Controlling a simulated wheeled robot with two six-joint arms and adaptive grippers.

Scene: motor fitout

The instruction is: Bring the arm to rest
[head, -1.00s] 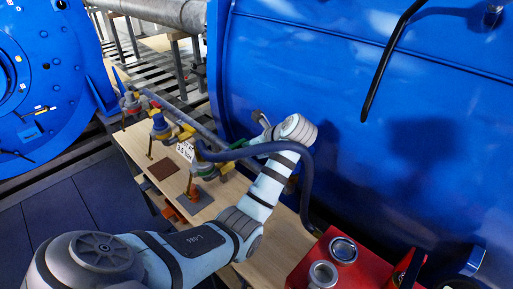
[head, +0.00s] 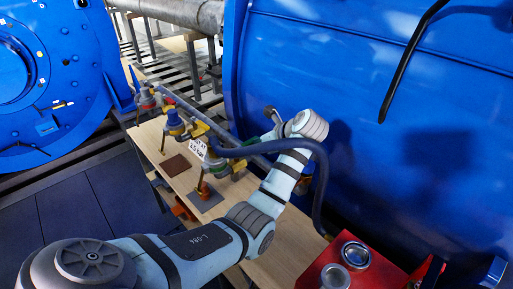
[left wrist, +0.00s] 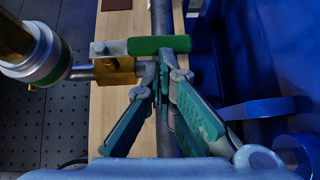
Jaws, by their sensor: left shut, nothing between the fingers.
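My left arm comes in from the lower left in the head view. Its wrist (head: 308,126) is bent up beside the large blue tank, above the hose and pipework. In the left wrist view my left gripper (left wrist: 168,82) is shut and empty, its green-padded fingers over a grey pipe (left wrist: 162,18). A green bar (left wrist: 158,44) and a brass fitting (left wrist: 114,71) lie just ahead and to the left of the fingertips. I cannot tell whether the fingers touch the pipe. My right gripper is in neither view.
The blue tank (head: 400,110) fills the right side. A dark hose (head: 320,175) loops beside my wrist. Valves (head: 176,122) stand along a wooden board (head: 155,140). A red box (head: 315,272) with round metal cups is at the lower right. Dark floor (head: 85,215) is clear at left.

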